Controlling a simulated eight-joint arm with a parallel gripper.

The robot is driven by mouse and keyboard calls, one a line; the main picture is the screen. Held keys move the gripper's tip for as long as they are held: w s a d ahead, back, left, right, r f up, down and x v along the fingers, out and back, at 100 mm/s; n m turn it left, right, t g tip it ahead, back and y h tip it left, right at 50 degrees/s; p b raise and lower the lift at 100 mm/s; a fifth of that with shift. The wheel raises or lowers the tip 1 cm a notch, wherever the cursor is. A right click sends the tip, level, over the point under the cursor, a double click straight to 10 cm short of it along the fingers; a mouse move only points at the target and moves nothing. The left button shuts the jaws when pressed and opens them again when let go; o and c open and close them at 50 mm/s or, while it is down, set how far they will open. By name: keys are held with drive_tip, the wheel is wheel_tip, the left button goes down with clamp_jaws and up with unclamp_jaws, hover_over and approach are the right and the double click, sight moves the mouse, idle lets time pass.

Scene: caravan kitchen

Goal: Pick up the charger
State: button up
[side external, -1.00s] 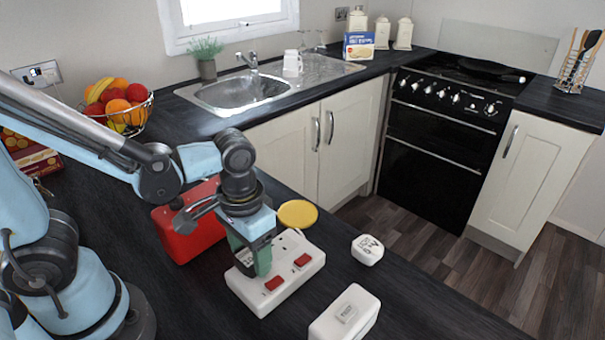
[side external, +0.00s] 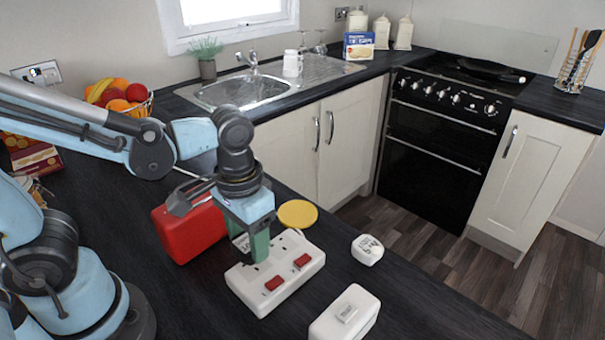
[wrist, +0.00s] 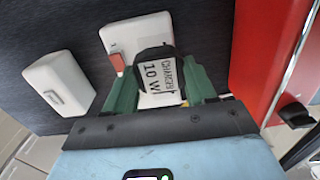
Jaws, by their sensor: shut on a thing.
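My gripper (side external: 256,248) is shut on the charger, just above the white socket block (side external: 259,296) with red switches. In the wrist view, the charger (wrist: 160,75) sits between the two green fingers of my gripper (wrist: 163,82). It has a dark edge and a pale face with the text "CHARGER 10 W". The socket block (wrist: 143,32) lies behind it there. In the side view the charger is mostly hidden by the fingers, with only a small greyish part showing.
A red box (side external: 188,232) stands close to the left of my gripper. A yellow disc (side external: 297,213), a white labelled block (side external: 367,250) and a white switch box (side external: 345,314) are on the dark worktop. A fruit basket (side external: 118,101) stands behind; the sink (side external: 240,92) is farther back.

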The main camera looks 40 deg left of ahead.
drive_tip(key=s+d+r, duration=0.7)
drive_tip(key=s, duration=0.1)
drive_tip(key=n, duration=0.9)
hover_over(298, 213)
wheel_tip(298, 213, down, 7)
drive_tip(key=shift+f, duration=0.15)
drive_tip(key=shift+a+f, duration=0.15)
drive_tip(key=shift+f, duration=1.95)
drive_tip(key=shift+f, duration=0.15)
